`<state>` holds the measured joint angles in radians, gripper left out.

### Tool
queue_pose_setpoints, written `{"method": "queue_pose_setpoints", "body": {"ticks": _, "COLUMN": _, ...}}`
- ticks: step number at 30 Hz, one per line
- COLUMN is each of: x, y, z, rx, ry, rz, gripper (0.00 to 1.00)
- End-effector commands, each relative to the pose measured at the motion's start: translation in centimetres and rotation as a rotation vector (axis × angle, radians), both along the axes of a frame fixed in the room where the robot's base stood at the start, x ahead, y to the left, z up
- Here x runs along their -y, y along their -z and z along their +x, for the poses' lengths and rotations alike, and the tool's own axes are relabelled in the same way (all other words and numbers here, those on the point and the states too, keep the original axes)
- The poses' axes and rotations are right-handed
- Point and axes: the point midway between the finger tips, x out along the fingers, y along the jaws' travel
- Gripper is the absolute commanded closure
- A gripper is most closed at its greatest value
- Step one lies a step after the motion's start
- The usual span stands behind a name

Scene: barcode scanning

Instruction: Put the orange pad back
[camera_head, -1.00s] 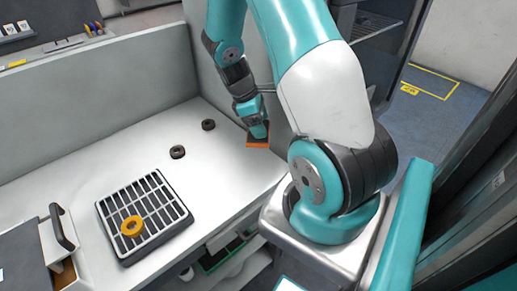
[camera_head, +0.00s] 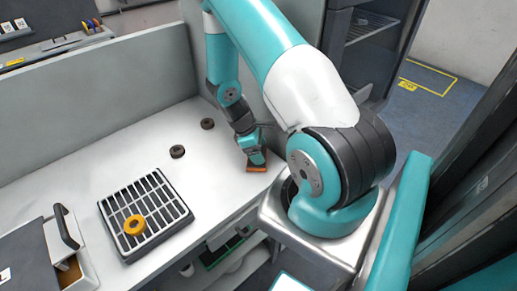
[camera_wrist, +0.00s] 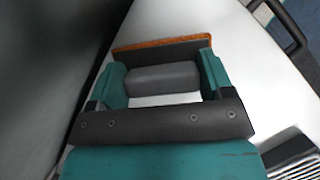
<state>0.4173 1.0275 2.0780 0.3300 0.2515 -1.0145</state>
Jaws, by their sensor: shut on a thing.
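The orange pad (camera_head: 257,169) is at the right end of the white counter, under my gripper (camera_head: 253,158). In the wrist view, the orange pad (camera_wrist: 163,42) shows as a thin orange-brown edge with a dark face, just beyond the fingertips. My gripper (camera_wrist: 163,80) is shut on the grey block-like handle (camera_wrist: 162,79) of the pad, with one teal finger on each side. The pad is at or just above the counter; I cannot tell whether it touches.
A grey box with a black handle (camera_head: 68,226) stands at left. A grey wall (camera_head: 90,100) runs along the back.

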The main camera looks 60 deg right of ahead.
Motion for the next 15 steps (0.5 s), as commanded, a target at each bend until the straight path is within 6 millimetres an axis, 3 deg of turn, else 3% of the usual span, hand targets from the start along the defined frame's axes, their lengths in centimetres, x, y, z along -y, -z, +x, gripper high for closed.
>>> {"method": "queue_pose_setpoints", "body": {"ticks": 2, "x": -0.01, "y": 0.35, "z": -0.01, "rx": 0.0, "ry": 0.0, "rz": 0.0, "gripper": 0.52}}
{"method": "queue_pose_setpoints", "body": {"ticks": 3, "x": 0.0, "y": 0.31, "z": -0.01, "rx": 0.0, "ry": 0.0, "rz": 0.0, "gripper": 0.21}}
{"method": "queue_pose_setpoints", "body": {"ticks": 6, "x": -0.02, "y": 0.26, "z": -0.02, "rx": 0.0, "ry": 0.0, "rz": 0.001, "gripper": 0.01}}
{"method": "queue_pose_setpoints", "body": {"ticks": 15, "x": -0.03, "y": -0.12, "z": -0.03, "rx": 0.0, "ry": 0.0, "rz": 0.001, "gripper": 0.01}}
